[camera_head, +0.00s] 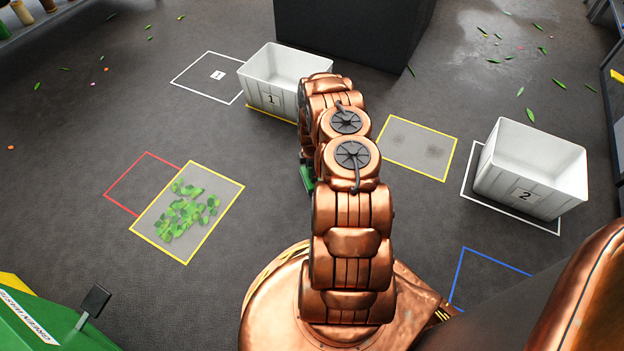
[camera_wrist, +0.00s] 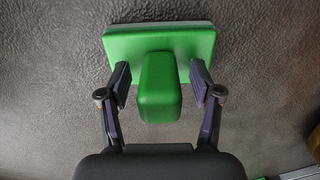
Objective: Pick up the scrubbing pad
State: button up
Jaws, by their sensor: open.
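The scrubbing pad (camera_wrist: 190,44) is a green block with a pale edge and a raised green handle, seen in the wrist view. My gripper (camera_wrist: 160,84) is open, with one finger on each side of the handle and a gap showing on both sides. In the head view, a small green part of what looks like the pad (camera_head: 306,176) shows at the left of my copper arm. My arm hides the rest of it and the gripper there.
White crate 1 (camera_head: 258,93) stands behind my arm, and white crate 2 (camera_head: 488,185) stands at the right. Green leaves (camera_head: 183,215) lie in a yellow-outlined square at the left. A dark block (camera_head: 345,35) stands at the back. Open floor lies left of my arm.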

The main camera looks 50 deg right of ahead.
grip_shut()
dwell(0.6)
jog(key=shift+r, duration=0.2)
notch_tip(320, 180, up, 4)
jog(key=p, duration=0.2)
jog(key=shift+p, duration=0.35)
jog(key=s+a+p, duration=0.2)
jog(key=s+a, duration=0.1)
jog(key=s, duration=0.4)
jog(key=s+a+p, duration=0.2)
jog(key=s+a, duration=0.2)
jog(key=s, duration=0.3)
jog(key=shift+a+r+p, duration=0.25)
jog(key=shift+r+p, duration=0.05)
jog(key=shift+p, duration=0.05)
